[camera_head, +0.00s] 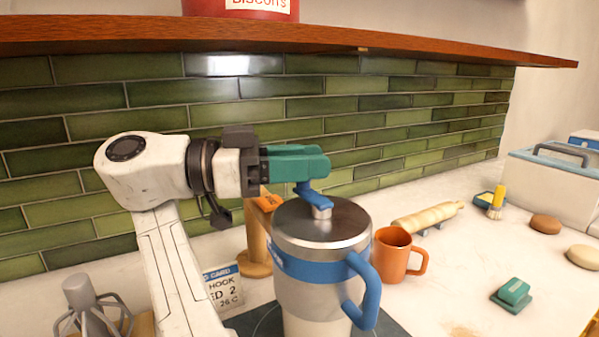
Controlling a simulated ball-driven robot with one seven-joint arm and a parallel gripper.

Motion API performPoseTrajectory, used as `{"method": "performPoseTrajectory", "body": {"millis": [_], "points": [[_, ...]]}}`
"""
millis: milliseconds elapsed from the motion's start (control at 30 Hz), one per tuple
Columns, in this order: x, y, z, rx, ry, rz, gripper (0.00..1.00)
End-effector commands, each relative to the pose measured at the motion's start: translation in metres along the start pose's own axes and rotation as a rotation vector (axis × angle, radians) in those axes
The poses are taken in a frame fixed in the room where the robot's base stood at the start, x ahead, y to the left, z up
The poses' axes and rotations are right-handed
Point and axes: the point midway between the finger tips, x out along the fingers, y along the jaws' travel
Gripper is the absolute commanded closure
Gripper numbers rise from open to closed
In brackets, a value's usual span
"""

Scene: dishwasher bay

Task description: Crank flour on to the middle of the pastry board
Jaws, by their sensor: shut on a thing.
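The flour sifter (305,284) is a large canister with a steel top, a blue band and a blue side handle (363,290) on its right. A blue crank (316,199) rises from a small metal hub in the middle of its lid. My gripper (312,179) reaches in from the left, its teal fingers shut on the top of the crank. A dark flat board (393,328), which looks like the pastry board, shows beneath and around the sifter. The sifter hides most of it. Its underside and any flour beneath it are hidden.
An orange mug (391,262) stands close to the sifter's right. A wooden post (257,247) and a card (222,286) stand left. A shelf (330,37) overhangs behind.

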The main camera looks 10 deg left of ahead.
Motion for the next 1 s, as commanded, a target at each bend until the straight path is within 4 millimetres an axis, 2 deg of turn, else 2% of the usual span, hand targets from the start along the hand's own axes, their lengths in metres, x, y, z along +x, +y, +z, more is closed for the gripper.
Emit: {"method": "performPoseTrajectory", "body": {"millis": [600,633,800,1000], "points": [[0.0018,-0.0010,0.0025,-0.005,-0.001,0.038,0.94],[0.0018,-0.0010,0.0026,-0.005,-0.002,0.038,0.61],[0.0018,-0.0009,0.0020,-0.004,-0.001,0.038,0.45],[0.0017,-0.0008,0.0011,-0.002,-0.001,0.038,0.44]]}}
